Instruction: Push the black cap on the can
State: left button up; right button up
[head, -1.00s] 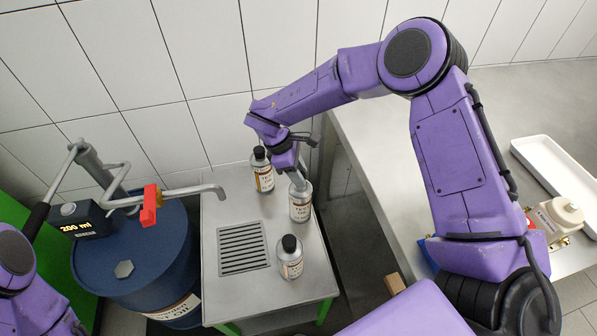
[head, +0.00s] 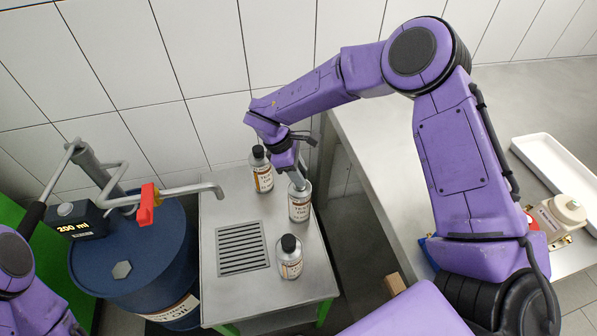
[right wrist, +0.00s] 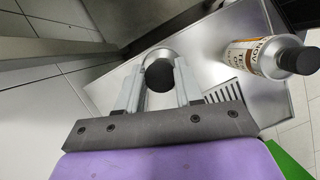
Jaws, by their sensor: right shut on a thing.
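A silver can (head: 300,207) with a printed label stands upright near the right edge of the steel stand. My right gripper (head: 297,181) is directly above it, fingers pointing down. In the right wrist view, the gripper (right wrist: 159,88) is shut on a round black cap (right wrist: 159,75), held between its two fingers. The silver round top of the can (right wrist: 160,54) shows behind the cap; I cannot tell whether the cap is seated on it. My left gripper is outside the views; only part of my left arm shows.
Two other capped cans stand upright, one at the back (head: 262,172) and one in front (head: 289,260). A drain grate (head: 243,248) lies left of them. A blue drum (head: 150,260) with a pump spout (head: 195,190) is further left. A steel table (head: 375,170) is at right.

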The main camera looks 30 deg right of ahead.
jog(key=shift+f+b, duration=0.25)
jog(key=shift+b, duration=0.5)
dwell(1.4)
jog(key=shift+f+b, duration=0.55)
jog(key=shift+b, duration=0.5)
dwell(1.5)
jog(key=o, duration=1.8)
jog(key=shift+r+p, duration=0.75)
jog(key=shift+r, duration=0.6)
jog(key=shift+r+p, duration=1.05)
jog(key=shift+r, duration=1.15)
